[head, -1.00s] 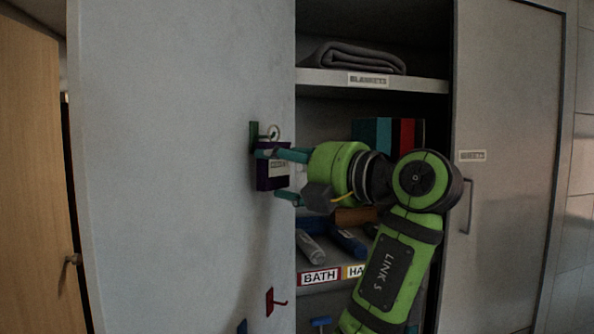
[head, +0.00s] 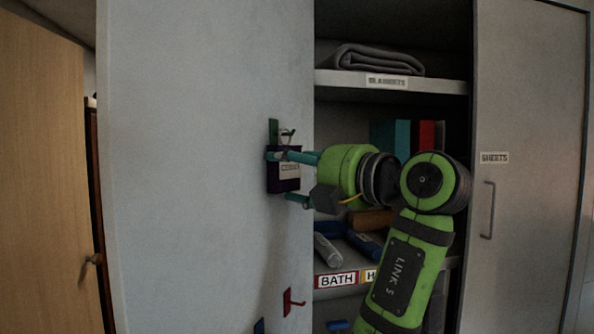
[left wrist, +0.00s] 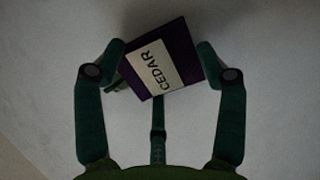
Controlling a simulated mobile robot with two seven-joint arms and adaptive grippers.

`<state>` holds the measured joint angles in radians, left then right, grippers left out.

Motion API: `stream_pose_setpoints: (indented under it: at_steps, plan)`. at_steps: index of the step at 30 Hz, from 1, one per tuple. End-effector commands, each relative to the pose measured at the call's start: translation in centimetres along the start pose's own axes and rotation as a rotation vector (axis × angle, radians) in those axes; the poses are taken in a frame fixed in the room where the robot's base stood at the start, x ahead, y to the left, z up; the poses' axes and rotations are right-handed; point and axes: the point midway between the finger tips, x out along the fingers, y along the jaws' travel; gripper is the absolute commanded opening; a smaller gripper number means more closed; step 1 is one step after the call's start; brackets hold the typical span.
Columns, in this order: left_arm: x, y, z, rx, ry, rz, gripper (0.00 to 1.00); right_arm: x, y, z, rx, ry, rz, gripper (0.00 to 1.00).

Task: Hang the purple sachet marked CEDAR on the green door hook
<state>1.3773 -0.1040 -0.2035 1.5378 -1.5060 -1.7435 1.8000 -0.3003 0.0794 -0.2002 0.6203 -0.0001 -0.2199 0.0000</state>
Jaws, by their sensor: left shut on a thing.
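The purple sachet (head: 285,184) has a pale label; CEDAR reads clearly in the left wrist view (left wrist: 158,75). My left gripper (head: 287,178) is shut on it, with one finger on each side in the left wrist view, where the sachet looks tilted. A pale loop (head: 287,135) stands above the sachet. The green hook (head: 273,131) is on the grey door (head: 200,170), right beside the loop and just above the sachet. I cannot tell whether the loop is around the hook's peg or only beside it. My right gripper is not in view.
A red hook (head: 289,302) is lower on the same door, and a blue hook (head: 259,326) is at the bottom edge. An open cupboard with a folded blanket (head: 376,60) and rolled towels (head: 328,249) lies right of the door. A closed SHEETS door (head: 520,190) is farther right.

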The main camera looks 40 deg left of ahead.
Motion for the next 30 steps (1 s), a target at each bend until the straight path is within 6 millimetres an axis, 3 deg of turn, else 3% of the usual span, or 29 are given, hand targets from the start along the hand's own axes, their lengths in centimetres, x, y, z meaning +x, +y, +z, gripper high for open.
stream_pose_setpoints:
  at_steps: [2, 3, 5, 16, 20, 30]
  plan:
    - [0.0, 0.0, 0.0, 0.0, 0.0, 0.0, 0.41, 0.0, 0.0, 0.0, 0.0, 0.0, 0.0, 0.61]
    - [0.0, 0.0, 0.0, 0.0, 0.0, 0.0, 0.8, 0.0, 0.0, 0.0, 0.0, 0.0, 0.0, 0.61]
    - [0.0, 0.0, 0.0, 0.0, 0.0, 0.0, 0.99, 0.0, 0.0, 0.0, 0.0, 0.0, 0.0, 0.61]
    - [-0.1, 0.0, 0.0, 0.0, 0.0, 0.0, 0.99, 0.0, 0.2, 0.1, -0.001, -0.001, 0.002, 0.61]
    - [-0.9, 0.0, 0.1, 0.001, -0.003, 0.0, 0.99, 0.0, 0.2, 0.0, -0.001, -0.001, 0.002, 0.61]
    - [-7.8, 0.0, 0.0, 0.001, -0.004, 0.001, 0.99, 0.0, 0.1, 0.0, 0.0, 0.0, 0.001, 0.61]
